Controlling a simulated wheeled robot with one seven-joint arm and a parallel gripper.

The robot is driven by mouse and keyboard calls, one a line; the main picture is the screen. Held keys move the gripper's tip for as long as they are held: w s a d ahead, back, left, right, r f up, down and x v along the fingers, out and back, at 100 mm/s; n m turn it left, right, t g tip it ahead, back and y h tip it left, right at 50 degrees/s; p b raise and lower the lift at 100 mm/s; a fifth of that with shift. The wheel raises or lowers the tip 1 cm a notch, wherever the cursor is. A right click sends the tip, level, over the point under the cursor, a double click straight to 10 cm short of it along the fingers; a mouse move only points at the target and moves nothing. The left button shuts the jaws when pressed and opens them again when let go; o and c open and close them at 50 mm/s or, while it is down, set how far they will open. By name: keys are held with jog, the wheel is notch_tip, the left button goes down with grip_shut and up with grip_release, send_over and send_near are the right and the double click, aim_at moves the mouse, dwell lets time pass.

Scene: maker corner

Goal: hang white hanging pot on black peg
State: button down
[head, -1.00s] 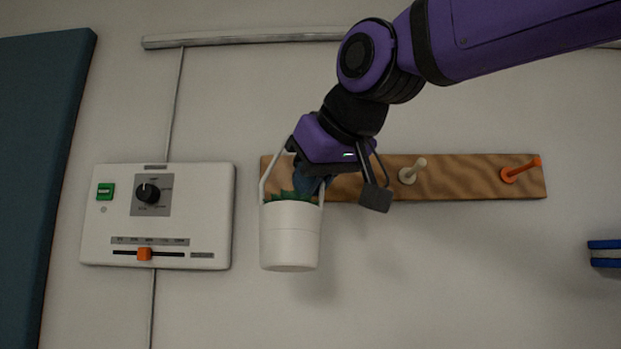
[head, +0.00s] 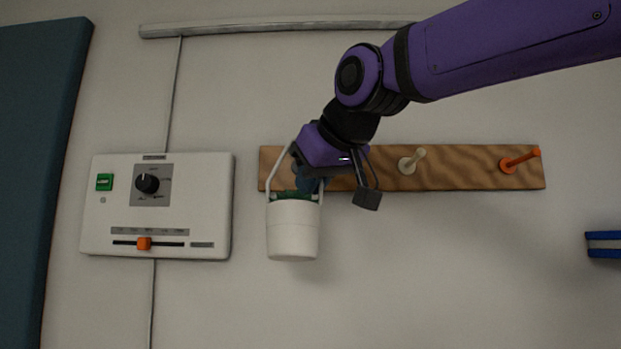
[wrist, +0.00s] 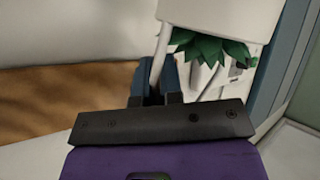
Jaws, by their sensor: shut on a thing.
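The white hanging pot (head: 293,232), with a green plant inside and a thin white handle, hangs upright below my gripper (head: 308,182) in the head view. In the wrist view my gripper's blue fingers (wrist: 158,82) are shut on the pot's handle, and the pot (wrist: 225,20) shows at the top with green leaves. The pot is in front of the left end of the wooden peg board (head: 456,168). No black peg can be made out; my gripper and wrist cover that part of the board.
A cream peg (head: 412,161) and an orange peg (head: 520,160) stick out farther right on the board. A white control panel (head: 110,218) is on the wall to the left, with a dark blue panel (head: 35,150) beyond it. The wall below the board is clear.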

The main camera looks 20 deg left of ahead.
jog(key=w, duration=0.1)
jog(key=w+f, duration=0.1)
jog(key=w, duration=0.1)
jog(key=shift+w+a+f, duration=0.1)
jog(key=shift+a+f, duration=0.05)
jog(key=shift+a, duration=0.25)
jog(key=shift+f, duration=0.15)
dwell(0.7)
jog(key=c, duration=1.2)
grip_release()
jog(key=shift+c, duration=0.2)
jog(key=shift+o, duration=0.2)
jog(key=v, duration=1)
jog(key=shift+s+d+r, duration=0.2)
jog(key=shift+d+r, duration=0.05)
